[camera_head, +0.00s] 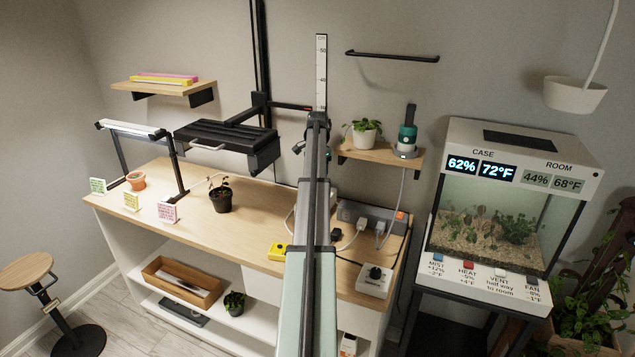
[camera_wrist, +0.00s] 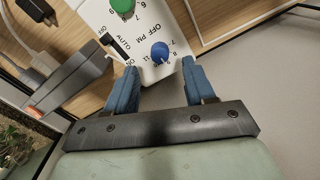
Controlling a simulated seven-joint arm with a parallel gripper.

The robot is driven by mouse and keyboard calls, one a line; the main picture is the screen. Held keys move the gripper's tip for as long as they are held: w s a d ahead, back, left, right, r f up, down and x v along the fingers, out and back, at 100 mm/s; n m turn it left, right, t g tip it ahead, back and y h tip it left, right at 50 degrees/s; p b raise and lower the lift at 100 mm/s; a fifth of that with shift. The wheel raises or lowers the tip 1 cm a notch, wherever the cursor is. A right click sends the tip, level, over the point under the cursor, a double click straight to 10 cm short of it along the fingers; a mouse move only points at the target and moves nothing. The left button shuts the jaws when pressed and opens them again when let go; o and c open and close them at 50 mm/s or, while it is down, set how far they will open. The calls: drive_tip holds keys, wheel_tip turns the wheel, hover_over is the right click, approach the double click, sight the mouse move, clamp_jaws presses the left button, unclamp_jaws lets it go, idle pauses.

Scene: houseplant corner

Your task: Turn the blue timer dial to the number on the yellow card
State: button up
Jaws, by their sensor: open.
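In the wrist view the blue timer dial (camera_wrist: 160,52) is on a white timer face with numbers around it, seen turned over; its setting is too small to read. My gripper (camera_wrist: 160,64) is open, with its two blue fingers on either side of the dial's near side and apart from each other. I cannot tell whether they touch the dial. In the head view my arm hides the gripper and I cannot make out the dial. The yellow card (camera_head: 132,202) stands on the left of the bench; its number is not legible.
A green knob (camera_wrist: 122,6) and a black slide switch (camera_wrist: 116,47) share the timer face. A grey socket box (camera_wrist: 75,78) lies beside it. A green card (camera_head: 98,186) and a pink card (camera_head: 167,212) flank the yellow one. A potted seedling (camera_head: 220,199) stands mid-bench.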

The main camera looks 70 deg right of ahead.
wheel_tip(320, 180, up, 9)
drive_tip(key=a+f+n, duration=0.3)
drive_tip(key=a+n, duration=0.2)
drive_tip(key=a, duration=0.4)
drive_tip(key=a+f+n+y, duration=0.1)
drive_tip(key=a+f+n, duration=0.3)
drive_tip(key=a, duration=0.6)
drive_tip(key=a+f+n+y, duration=0.1)
drive_tip(key=a+f+n, duration=0.3)
drive_tip(key=a+n, duration=0.4)
drive_tip(key=shift+a+f, duration=0.1)
drive_tip(key=shift+a, duration=0.75)
drive_tip(key=shift+a+f+n, duration=0.3)
drive_tip(key=shift+a+n, duration=0.4)
drive_tip(key=shift+a, duration=0.1)
